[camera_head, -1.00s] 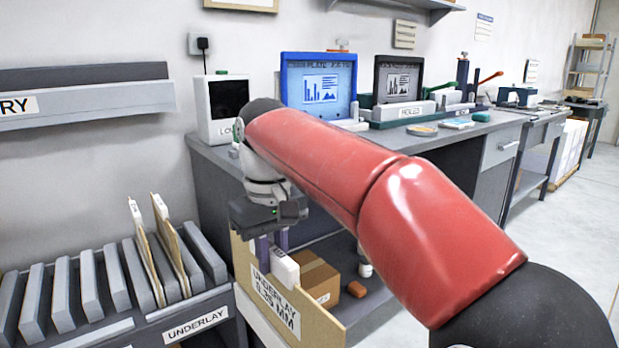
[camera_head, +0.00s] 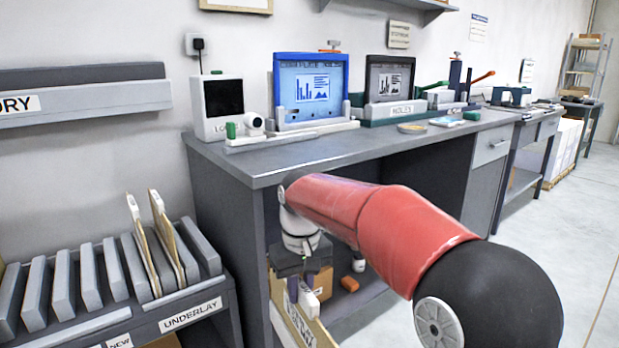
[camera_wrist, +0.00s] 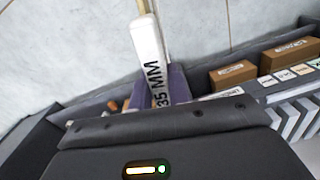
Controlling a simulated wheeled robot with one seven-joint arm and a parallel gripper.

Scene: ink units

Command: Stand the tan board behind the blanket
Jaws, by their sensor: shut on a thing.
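A tan board (camera_head: 286,315) with a white tab (camera_head: 308,300) hangs upright below my gripper (camera_head: 300,288), low in front of the grey bench. Dark print shows on its face, and its lower part is cut off by the picture edge. My gripper is shut on the tab. In the wrist view the tab (camera_wrist: 149,50) reads "35 MM" and stands between the purple fingers. Two other tan boards, a left one (camera_head: 146,250) and a right one (camera_head: 170,240), stand in the rack at left. I cannot make out which thing is the blanket.
The grey slotted rack (camera_head: 92,287) at left bears an "UNDERLAY" label. The bench (camera_head: 225,210) stands close behind my arm. Cardboard boxes sit on its lower shelf; two show in the wrist view, a left one (camera_wrist: 232,73) and a right one (camera_wrist: 290,54). Open floor lies at right.

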